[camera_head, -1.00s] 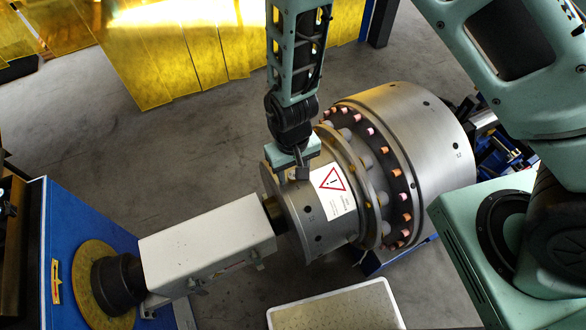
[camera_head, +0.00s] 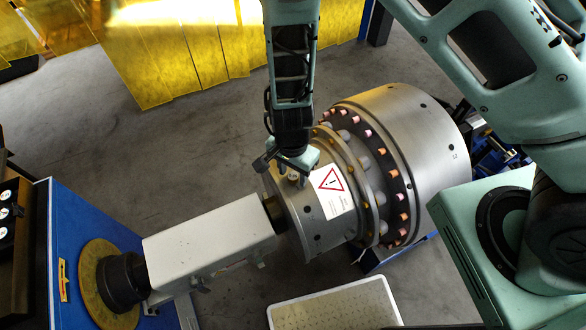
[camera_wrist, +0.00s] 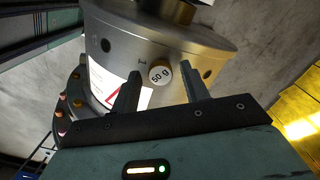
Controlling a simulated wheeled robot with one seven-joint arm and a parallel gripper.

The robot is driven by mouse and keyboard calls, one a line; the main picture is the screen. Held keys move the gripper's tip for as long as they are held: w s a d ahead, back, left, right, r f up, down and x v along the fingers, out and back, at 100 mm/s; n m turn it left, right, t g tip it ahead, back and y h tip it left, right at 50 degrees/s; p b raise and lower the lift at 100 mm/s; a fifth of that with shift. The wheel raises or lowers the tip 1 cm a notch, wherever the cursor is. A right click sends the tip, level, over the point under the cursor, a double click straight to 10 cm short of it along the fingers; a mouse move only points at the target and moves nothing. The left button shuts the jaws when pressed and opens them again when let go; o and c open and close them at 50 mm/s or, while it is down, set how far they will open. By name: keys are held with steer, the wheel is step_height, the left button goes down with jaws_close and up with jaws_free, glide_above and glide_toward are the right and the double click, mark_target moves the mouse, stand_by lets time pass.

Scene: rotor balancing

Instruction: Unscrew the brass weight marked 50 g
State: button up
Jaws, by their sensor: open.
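The brass weight marked 50 g (camera_wrist: 160,74) sits on the curved steel face of the rotor (camera_wrist: 125,40), its round labelled end facing the wrist camera. My gripper (camera_wrist: 160,84) is open in the wrist view. Its two dark fingers stand on either side of the weight, with a gap to it on both sides. In the head view my gripper (camera_head: 291,177) is over the near hub of the rotor (camera_head: 330,225), left of the warning label. A small piece, perhaps the weight, shows between the fingers there, too small to read.
Empty dark holes flank the weight on the rotor. A white housing (camera_head: 210,240) and a blue stand (camera_head: 75,220) are at the left. A pale perforated tray (camera_head: 335,310) lies at the bottom. Yellow screens (camera_head: 190,50) stand behind, with open floor before them.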

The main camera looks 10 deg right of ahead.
jaws_close()
steer(key=n+b, duration=0.1)
steer(key=n, duration=0.4)
steer(key=shift+f, duration=0.1)
steer(key=shift+r+p, duration=0.65)
steer(key=shift+r, duration=0.35)
steer(key=shift+r, duration=0.2)
steer(key=shift+w+r+p, duration=0.15)
steer(key=shift+r+p, duration=1.95)
steer(key=shift+r, duration=0.3)
